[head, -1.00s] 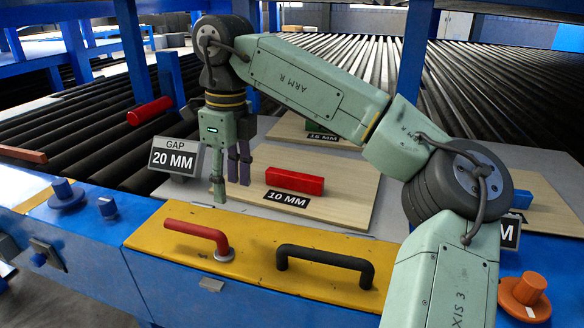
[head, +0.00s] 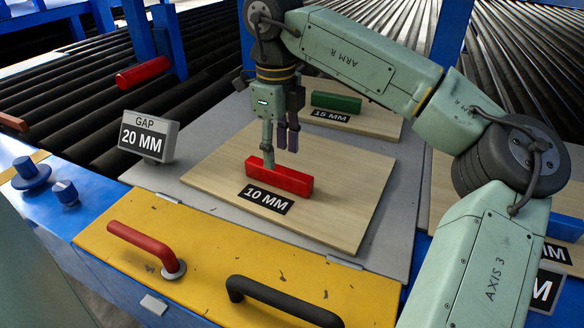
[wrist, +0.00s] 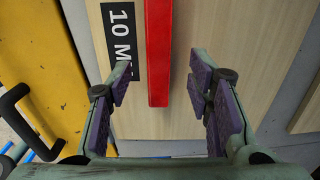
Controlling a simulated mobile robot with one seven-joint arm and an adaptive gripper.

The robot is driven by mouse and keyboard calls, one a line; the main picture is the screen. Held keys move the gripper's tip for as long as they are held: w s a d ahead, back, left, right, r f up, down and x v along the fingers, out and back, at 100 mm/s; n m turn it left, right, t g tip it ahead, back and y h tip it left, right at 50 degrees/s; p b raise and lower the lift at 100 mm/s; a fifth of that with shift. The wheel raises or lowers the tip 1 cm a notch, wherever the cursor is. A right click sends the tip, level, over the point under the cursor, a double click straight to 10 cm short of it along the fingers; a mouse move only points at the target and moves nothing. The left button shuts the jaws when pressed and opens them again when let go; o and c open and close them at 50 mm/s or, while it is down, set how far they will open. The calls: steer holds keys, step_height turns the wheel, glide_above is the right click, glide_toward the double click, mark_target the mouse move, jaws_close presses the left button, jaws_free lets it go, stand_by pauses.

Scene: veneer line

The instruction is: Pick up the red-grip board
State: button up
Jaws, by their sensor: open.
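The red grip (head: 290,180) is a bar on a pale wooden board (head: 345,212) with a "10 MM" label (head: 266,199). The board lies flat on a grey plate. My gripper (head: 279,158) is at the grip in the head view, near its left end, with one finger in front of it. In the wrist view my gripper (wrist: 160,85) is open, its purple-padded fingers on either side of the red grip (wrist: 159,50). Neither finger visibly touches the grip. The label (wrist: 122,45) also shows there, beside the left finger.
A board with a green grip (head: 336,102) marked "15 MM" lies behind. A "GAP 20 MM" sign (head: 147,137) stands at the left. A red lever (head: 146,245) and black handle (head: 283,300) rise from the yellow front panel. Another board lies at the right, partly behind my arm.

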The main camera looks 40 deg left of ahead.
mark_target(278, 168)
steer(key=shift+s+a+f+p, duration=0.1)
steer(key=shift+f+p, duration=0.65)
steer(key=shift+f, duration=2.2)
jaws_close()
steer(key=shift+r, duration=0.1)
